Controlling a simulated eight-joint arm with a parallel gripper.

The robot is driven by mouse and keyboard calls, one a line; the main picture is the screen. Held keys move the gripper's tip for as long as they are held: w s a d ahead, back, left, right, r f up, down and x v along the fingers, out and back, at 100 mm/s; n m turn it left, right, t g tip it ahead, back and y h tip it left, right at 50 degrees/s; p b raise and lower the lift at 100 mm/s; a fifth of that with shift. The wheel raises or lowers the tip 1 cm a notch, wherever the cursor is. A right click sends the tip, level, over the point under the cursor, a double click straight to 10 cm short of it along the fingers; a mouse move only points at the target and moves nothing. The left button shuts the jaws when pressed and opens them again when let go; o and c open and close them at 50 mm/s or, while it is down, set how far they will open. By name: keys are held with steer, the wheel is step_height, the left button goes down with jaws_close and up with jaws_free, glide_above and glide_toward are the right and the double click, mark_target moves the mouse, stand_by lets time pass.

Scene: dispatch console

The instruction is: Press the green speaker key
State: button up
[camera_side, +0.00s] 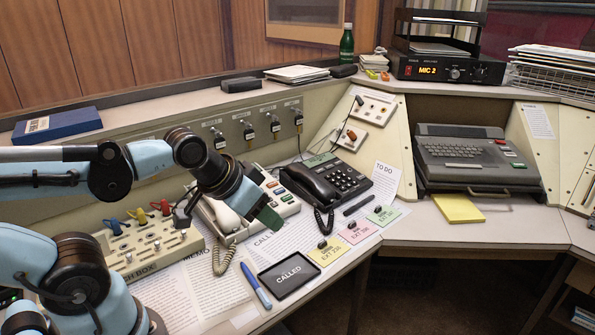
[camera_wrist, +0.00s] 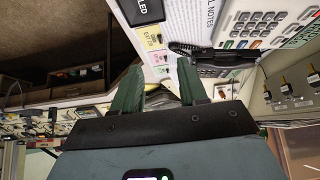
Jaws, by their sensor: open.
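The white desk phone (camera_side: 287,207) stands left of the black phone (camera_side: 325,183) in the side view, its handset at its left. A row of small coloured keys (camera_side: 279,190) shows on its right part; at this size I cannot tell which one is the green speaker key. My gripper (camera_side: 265,219) hangs in front of the white phone and hides part of it. In the wrist view my gripper (camera_wrist: 160,85) has its two green fingers apart with nothing between them. A light keypad (camera_wrist: 255,25) shows at the upper right there, beyond the fingers.
A black CALLED tray (camera_side: 289,275) and blue pen (camera_side: 256,285) lie near the front edge. Yellow, pink and green notes (camera_side: 355,232) line the edge. A switch box (camera_side: 150,252) with coloured plugs stands at the left. A grey typewriter (camera_side: 470,155) stands at the right.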

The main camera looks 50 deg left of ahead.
jaws_close()
stand_by(1.6)
